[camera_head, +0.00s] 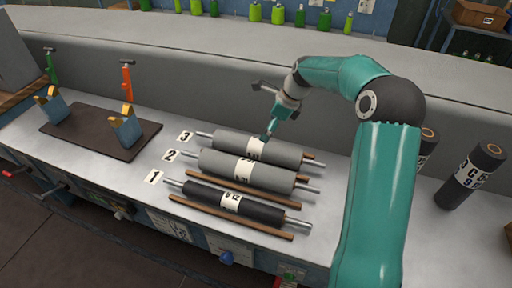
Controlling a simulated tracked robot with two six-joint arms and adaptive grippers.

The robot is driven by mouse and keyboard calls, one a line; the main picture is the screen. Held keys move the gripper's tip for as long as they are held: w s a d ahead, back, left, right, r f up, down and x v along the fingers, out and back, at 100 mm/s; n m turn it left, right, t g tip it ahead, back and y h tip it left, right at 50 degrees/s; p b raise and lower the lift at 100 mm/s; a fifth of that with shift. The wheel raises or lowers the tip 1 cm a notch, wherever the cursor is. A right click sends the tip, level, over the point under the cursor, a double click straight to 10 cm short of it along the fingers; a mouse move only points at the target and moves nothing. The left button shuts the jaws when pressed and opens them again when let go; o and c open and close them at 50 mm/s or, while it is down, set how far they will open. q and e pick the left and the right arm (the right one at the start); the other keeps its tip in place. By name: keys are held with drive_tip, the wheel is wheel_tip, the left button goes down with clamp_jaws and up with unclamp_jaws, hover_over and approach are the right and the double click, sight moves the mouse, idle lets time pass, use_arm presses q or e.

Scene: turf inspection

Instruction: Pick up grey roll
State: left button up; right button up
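Three rolls with white labels lie side by side on the bench, on brown wooden strips. The grey roll at number 3 (228,142) is farthest back, a second grey roll at number 2 (218,163) is in the middle, and a black roll at number 1 (264,212) is in front. Metal shaft ends stick out of them. My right gripper (266,112) is above the right half of the back grey roll, its fingers spread and nothing visible between them. One fingertip overlaps that roll's label; I cannot tell whether it touches. My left gripper is out of view.
A dark mat (88,138) with two blue-and-yellow blocks lies on the left of the bench. Green (50,66) and orange (127,82) handled tools stand behind it. Dark labelled rolls (474,176) stand tilted at right. A grey raised wall runs behind the rolls.

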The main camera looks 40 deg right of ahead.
sight(259, 141)
drive_tip(key=p+x, duration=0.1)
drive_tip(key=x, duration=1)
drive_tip(key=shift+r, duration=0.1)
drive_tip(key=c, duration=1.8)
drive_tip(key=shift+w+r, duration=0.15)
drive_tip(key=shift+c, duration=0.2)
drive_tip(key=shift+r, duration=0.15)
